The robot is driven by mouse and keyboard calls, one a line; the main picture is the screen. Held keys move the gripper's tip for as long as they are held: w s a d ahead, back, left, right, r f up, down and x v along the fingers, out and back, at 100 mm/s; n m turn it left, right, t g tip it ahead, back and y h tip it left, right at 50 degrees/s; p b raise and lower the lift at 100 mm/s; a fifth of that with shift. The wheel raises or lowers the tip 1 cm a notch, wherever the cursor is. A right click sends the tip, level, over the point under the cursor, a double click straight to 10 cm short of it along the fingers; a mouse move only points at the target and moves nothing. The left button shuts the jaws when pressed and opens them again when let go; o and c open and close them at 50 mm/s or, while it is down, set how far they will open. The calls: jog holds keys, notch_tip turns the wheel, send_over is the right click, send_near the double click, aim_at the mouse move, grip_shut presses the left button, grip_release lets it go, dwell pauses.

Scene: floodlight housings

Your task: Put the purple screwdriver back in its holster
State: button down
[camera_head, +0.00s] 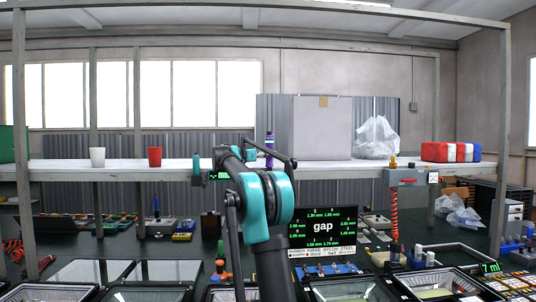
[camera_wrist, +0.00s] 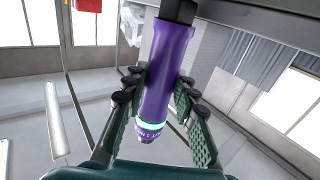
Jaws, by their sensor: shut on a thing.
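The purple screwdriver (camera_wrist: 168,62) is between the fingers of my gripper (camera_wrist: 157,88) in the wrist view, with a pale green ring and a lettered band near its lower end and a black part at the top. My gripper is shut on it. In the head view the purple screwdriver (camera_head: 269,146) shows small and upright above my arm, in front of the shelf. My arm hides most of the gripper there. I cannot make out a holster for certain; a grey bracket (camera_head: 408,180) marked 2 hangs at the shelf's front edge on the right, with an orange-topped tool at its left end.
A gap display (camera_head: 323,228) and floodlight housings (camera_head: 440,286) stand below. An orange coiled cable (camera_head: 394,215) hangs right.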

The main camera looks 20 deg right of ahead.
aim_at(267, 160)
jog(key=shift+f, duration=1.55)
jog(key=c, duration=1.1)
grip_release()
jog(key=shift+c, duration=0.2)
jog(key=shift+a, duration=0.1)
jog(key=v, duration=1.2)
jog(key=shift+f, duration=0.1)
